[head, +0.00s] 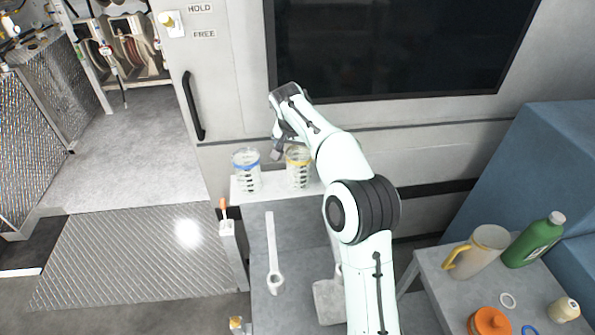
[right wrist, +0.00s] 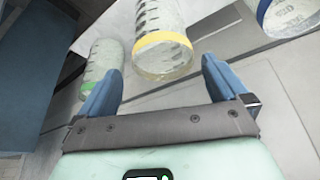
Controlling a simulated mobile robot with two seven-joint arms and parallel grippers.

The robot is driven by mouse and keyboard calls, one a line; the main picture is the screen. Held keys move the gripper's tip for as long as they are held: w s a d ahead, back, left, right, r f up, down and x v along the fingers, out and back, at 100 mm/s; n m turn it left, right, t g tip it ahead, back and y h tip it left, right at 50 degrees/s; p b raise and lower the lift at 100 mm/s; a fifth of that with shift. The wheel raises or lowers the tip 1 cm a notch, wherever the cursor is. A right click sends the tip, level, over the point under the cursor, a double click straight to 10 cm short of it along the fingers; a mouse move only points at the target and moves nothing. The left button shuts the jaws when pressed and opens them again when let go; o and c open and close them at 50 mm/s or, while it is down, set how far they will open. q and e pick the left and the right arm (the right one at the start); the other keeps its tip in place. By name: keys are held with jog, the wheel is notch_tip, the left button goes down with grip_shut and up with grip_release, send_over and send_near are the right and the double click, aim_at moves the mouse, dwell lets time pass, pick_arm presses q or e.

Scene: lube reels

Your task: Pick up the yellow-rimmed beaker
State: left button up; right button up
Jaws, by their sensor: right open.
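The yellow-rimmed beaker (head: 298,172) is clear with dark markings and stands on a small pale shelf (head: 272,191) against the machine wall. In the right wrist view, the beaker (right wrist: 160,50) shows its yellow rim just ahead of my open fingers, roughly centred between them. My right gripper (head: 279,150) is at the beaker's upper left in the head view, open and empty. In the right wrist view, the gripper (right wrist: 162,68) has blue fingers spread wide; I cannot tell whether either touches the rim. My left gripper is not in view.
A blue-rimmed beaker (head: 247,172) stands left of the yellow one. A green-rimmed beaker (right wrist: 103,68) stands on its other side, close to one finger and hidden in the head view by my arm. A side table holds a jug (head: 480,252) and a green bottle (head: 535,242).

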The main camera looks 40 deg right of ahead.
aim_at(300, 157)
jog(key=x, duration=0.7)
jog(key=shift+w+d+f, duration=0.2)
jog(key=shift+w+d, duration=0.05)
jog(key=shift+w, duration=0.15)
jog(key=shift+c, duration=0.3)
jog(key=c, duration=1.1)
jog(key=shift+r, duration=0.1)
